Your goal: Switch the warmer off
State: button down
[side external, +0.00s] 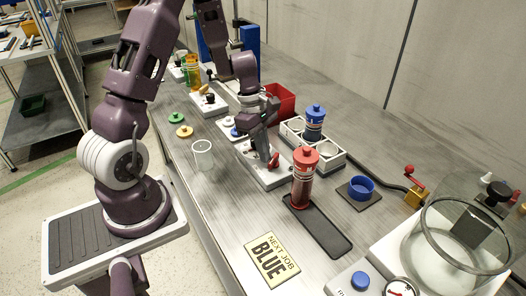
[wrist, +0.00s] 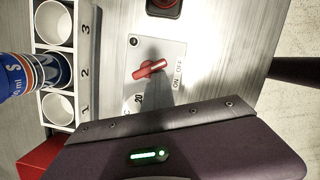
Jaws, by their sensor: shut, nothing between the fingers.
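The warmer's switch panel is a pale plate (wrist: 140,50) with ON and OFF printed along its right edge in the wrist view. A red knob (wrist: 150,68) sits on it, its right end pointing roughly at the OFF side; the exact setting is hard to tell. In the side view the red knob (side external: 274,160) shows on a white base (side external: 265,178). My gripper (side external: 267,153) is shut and empty, pointing down just beside the knob; I cannot tell whether they touch. In the wrist view the gripper's purple body fills the bottom and its fingertips are not clear.
A white rack (side external: 330,158) holds a blue-capped bottle (side external: 315,118). A red-capped bottle (side external: 304,180) stands on a dark tray (side external: 328,234) close to the right. A red bin (side external: 283,100) is behind. Bare bench lies around the clear cup (side external: 203,154).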

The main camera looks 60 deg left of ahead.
jog(key=shift+w+r, duration=0.2)
jog(key=shift+w, duration=0.3)
jog(key=s+a, duration=0.1)
jog(key=a, duration=0.1)
jog(key=s+a, duration=0.1)
jog(key=s, duration=0.1)
jog(key=shift+a+r, duration=0.35)
jog(key=v, duration=0.9)
jog(key=shift+s+d, duration=0.15)
jog(key=shift+s, duration=0.25)
jog(key=s+d+r+m+t, duration=0.1)
jog(key=s+d+r+m, duration=0.2)
jog(key=d+r+m, duration=0.6)
jog(key=s+d+r+m+t+y, duration=0.2)
jog(key=s+d+r+m+t, duration=0.1)
jog(key=s+d+m, duration=0.5)
jog(key=s+r+m, duration=0.1)
jog(key=s+m, duration=0.2)
jog(key=m, duration=0.2)
jog(key=shift+s+d+t+y, duration=0.3)
jog(key=shift+s+d, duration=0.05)
jog(key=shift+d, duration=0.05)
